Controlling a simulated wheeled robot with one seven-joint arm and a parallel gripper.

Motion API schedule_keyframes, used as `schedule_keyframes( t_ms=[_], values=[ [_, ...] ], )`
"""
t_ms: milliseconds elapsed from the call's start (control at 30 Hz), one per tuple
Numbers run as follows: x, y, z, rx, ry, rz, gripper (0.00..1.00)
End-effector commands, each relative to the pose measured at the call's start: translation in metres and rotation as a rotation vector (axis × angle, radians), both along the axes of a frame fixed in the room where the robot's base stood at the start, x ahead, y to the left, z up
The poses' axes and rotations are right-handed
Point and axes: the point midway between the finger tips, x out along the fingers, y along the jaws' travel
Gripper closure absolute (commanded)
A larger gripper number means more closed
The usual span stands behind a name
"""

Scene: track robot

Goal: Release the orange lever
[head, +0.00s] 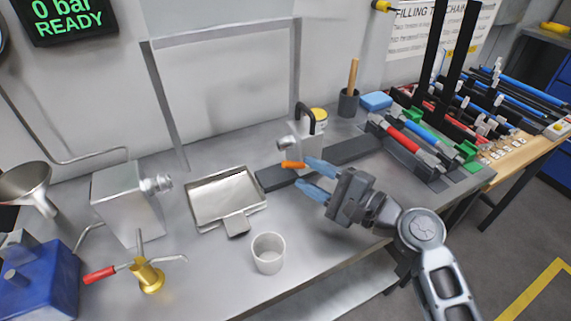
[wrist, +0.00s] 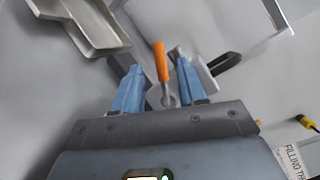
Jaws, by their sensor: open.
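The orange lever (head: 293,165) sticks out from a small metal device (head: 305,133) with a black handle and a yellow top, on the steel bench. In the wrist view the orange lever (wrist: 160,62) stands between the two blue fingers, with a grey stem below it. My gripper (head: 309,177) is open, its blue fingertips close to the lever. The wrist view shows a finger of my gripper (wrist: 158,80) on each side, with gaps to the lever. The device is only partly visible in the wrist view.
A metal tray (head: 197,213) and a white cup (head: 268,253) stand left of my gripper. A dark cup with a wooden handle (head: 348,103) and racked tools (head: 410,140) are to the right.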

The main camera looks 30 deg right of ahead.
Motion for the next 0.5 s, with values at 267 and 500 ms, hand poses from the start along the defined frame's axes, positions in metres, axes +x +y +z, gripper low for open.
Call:
schedule_keyframes(
  t_ms=[267,500],
  values=[
    [0.037,0.017,0.001,0.000,0.000,0.001,0.59],
    [0.047,0.022,0.000,-0.001,-0.001,0.000,0.59]
  ],
)
